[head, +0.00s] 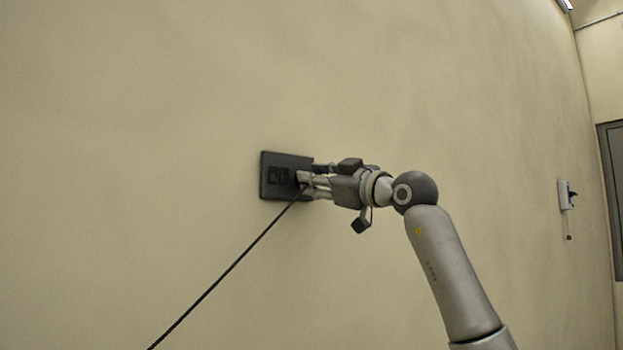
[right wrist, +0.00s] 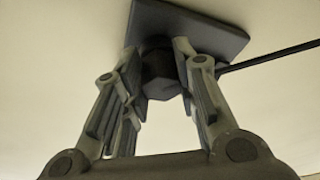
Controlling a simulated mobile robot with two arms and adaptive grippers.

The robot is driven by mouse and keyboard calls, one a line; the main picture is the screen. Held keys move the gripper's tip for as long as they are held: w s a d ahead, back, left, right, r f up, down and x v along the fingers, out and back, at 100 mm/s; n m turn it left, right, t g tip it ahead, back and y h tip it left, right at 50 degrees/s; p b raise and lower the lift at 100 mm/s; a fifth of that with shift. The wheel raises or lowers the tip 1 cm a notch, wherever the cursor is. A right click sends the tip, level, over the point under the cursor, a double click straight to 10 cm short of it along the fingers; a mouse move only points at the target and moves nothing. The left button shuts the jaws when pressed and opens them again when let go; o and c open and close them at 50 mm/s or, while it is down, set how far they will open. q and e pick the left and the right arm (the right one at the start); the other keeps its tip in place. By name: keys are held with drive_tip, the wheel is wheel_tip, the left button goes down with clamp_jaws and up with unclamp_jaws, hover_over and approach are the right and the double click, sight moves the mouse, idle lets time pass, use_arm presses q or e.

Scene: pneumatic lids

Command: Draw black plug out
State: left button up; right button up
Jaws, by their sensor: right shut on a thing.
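A dark wall plate (head: 268,190) with socket openings is fixed to the beige wall, and it also shows in the right wrist view (right wrist: 205,30). My right gripper (head: 303,184) reaches it from the right and is at the plate's right part. In the right wrist view its fingers (right wrist: 160,72) are shut on the black plug (right wrist: 160,80), which sits against the plate. The fingers hide much of the plug, so I cannot tell how deep it is in the socket. A black cable (head: 225,272) runs from there down to the left. My left gripper is not in view.
A small white wall box (head: 567,195) with a dark part hangs at the far right. A grey framed door or panel (head: 611,190) stands at the right edge. The wall around the plate is bare.

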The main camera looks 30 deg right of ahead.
sight(316, 171)
drive_tip(key=shift+s, duration=0.15)
drive_tip(key=shift+c, duration=0.2)
drive_tip(key=shift+b+v, duration=0.75)
drive_tip(key=shift+v, duration=0.15)
drive_tip(key=shift+s+a+r, duration=0.1)
drive_tip(key=shift+s+r, duration=0.15)
drive_tip(key=shift+s, duration=0.2)
drive_tip(key=shift+r, duration=0.1)
drive_tip(key=shift+s+r, duration=0.2)
drive_tip(key=shift+r, duration=0.25)
drive_tip(key=s+r+p, duration=0.3)
drive_tip(key=s+r, duration=0.1)
drive_tip(key=r, duration=0.2)
drive_tip(key=shift+s+d+r+p, duration=0.2)
drive_tip(key=shift+s+p, duration=0.05)
drive_tip(key=shift+p, duration=0.05)
